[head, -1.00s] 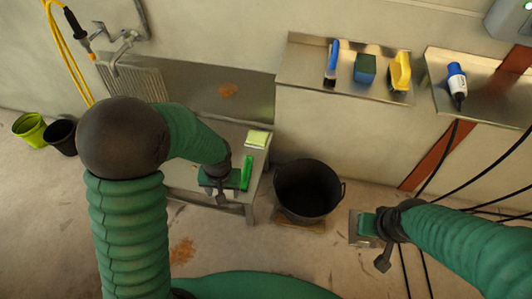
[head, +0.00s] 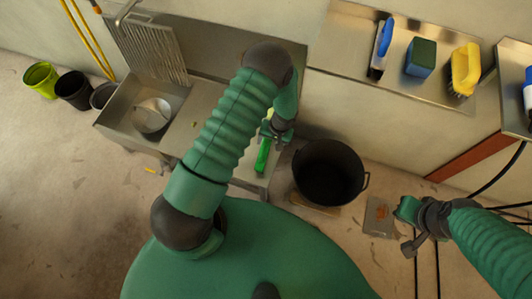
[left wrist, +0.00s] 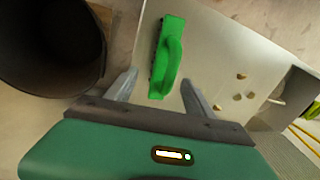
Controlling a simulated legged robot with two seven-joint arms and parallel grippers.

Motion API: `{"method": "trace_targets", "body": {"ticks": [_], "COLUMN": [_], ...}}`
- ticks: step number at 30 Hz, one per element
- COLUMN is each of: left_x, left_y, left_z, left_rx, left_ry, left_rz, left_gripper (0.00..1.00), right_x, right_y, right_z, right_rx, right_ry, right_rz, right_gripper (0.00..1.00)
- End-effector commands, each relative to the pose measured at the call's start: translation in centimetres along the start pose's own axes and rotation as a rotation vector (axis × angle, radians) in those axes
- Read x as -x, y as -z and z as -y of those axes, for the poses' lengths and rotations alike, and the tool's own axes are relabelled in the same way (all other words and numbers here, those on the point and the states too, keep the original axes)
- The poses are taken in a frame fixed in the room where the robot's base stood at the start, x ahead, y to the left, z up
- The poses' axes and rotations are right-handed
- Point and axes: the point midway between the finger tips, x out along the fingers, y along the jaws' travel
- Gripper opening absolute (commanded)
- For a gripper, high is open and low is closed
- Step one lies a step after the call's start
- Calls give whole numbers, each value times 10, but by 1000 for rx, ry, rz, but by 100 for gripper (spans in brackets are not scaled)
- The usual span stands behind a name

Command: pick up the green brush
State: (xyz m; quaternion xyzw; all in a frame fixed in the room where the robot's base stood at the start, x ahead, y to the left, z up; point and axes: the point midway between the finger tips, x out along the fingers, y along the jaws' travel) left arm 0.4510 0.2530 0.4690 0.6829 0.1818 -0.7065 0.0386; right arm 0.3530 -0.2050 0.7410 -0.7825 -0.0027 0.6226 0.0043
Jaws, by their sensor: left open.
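The green brush (head: 263,155) lies on the right end of the metal sink counter (head: 205,130). In the left wrist view the green brush (left wrist: 167,57) shows its arched handle and lies ahead of the fingers, lined up between them. My left gripper (head: 270,138) is over the counter at the brush and hides part of it. In the left wrist view its two fingers (left wrist: 155,88) are spread apart with nothing between them but the brush's near end just beyond. My right gripper (head: 408,225) is low at the right, away from the brush; its jaws are unclear.
A black bucket (head: 329,172) stands right of the counter. A wall shelf (head: 345,50) holds a blue-handled brush (head: 381,47), a blue-green sponge (head: 420,57) and a yellow brush (head: 465,69). A metal bowl (head: 152,115) sits in the sink. Several small bits (left wrist: 240,87) lie on the counter.

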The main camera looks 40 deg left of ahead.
Motion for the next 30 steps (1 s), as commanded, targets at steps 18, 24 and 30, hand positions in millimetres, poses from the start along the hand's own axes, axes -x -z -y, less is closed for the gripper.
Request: {"method": "trace_targets", "body": {"ticks": [18, 24, 30], "left_x": [-71, -70, -70], "left_y": [-10, -10, -10], "left_z": [0, 0, 0], "left_rx": [1, 1, 1], "left_ry": [1, 1, 1], "left_rz": [-2, -2, -2], "left_gripper": [62, 50, 24], "right_x": [-23, -23, -23], "right_y": [-5, -5, -5], "right_z": [0, 0, 0], "right_rx": [1, 1, 1], "right_ry": [0, 0, 0], "right_rz": [-1, -1, -1], "right_gripper": [0, 0, 0]}}
